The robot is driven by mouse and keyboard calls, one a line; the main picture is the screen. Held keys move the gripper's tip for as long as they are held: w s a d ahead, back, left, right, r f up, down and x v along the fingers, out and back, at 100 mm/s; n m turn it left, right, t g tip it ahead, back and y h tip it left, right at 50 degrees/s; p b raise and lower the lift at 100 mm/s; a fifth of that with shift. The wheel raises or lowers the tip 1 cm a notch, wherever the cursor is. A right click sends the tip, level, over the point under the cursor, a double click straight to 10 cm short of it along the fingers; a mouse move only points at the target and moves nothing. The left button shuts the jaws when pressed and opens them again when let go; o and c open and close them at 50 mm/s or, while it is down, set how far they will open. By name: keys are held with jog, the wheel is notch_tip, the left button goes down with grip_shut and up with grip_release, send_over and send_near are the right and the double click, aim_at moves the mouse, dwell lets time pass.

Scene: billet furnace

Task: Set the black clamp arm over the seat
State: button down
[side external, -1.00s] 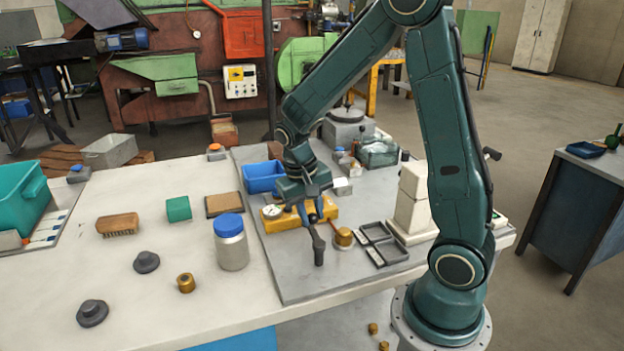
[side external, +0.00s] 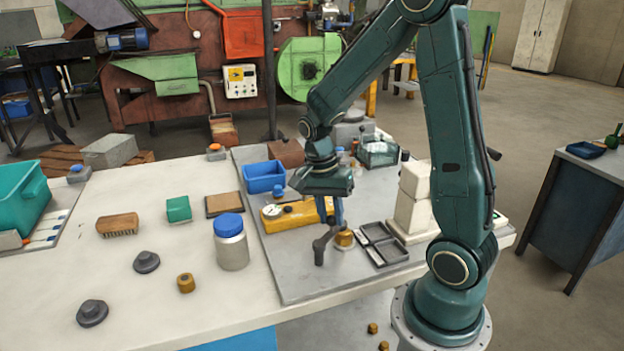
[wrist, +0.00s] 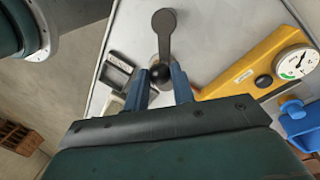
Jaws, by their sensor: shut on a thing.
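The black clamp arm (side external: 325,240) stands on the grey plate, its thick pivot post at the near end and its bar reaching back and right. In the wrist view its bar (wrist: 164,42) runs from a round head to a black ball knob (wrist: 160,74). My gripper (side external: 333,222) points down and is shut on the clamp arm at the knob end; its blue fingers (wrist: 160,80) flank the knob. A brass-coloured cylinder (side external: 345,239) on a pale round base, likely the seat, is close beside the bar's knob end. I cannot tell whether the bar is over it.
A yellow gauge block (side external: 285,217) lies just left of my gripper, also in the wrist view (wrist: 262,66). A dark divided tray (side external: 382,245) lies right, with white blocks (side external: 412,197) behind. A blue bin (side external: 264,177) stands at back left. The plate's near part is clear.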

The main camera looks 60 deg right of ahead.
jog(key=shift+s+m, duration=0.3)
jog(key=shift+m, duration=0.6)
jog(key=c, duration=1.2)
grip_release()
jog(key=shift+a, duration=0.1)
jog(key=shift+r, duration=0.15)
jog(key=r, duration=0.4)
jog(key=w+r, duration=0.1)
jog(key=r, duration=0.4)
jog(key=w+r, duration=0.1)
jog(key=r, duration=0.3)
jog(key=shift+w+d+r, duration=0.15)
jog(key=shift+w+d, duration=0.05)
jog(key=shift+w, duration=0.05)
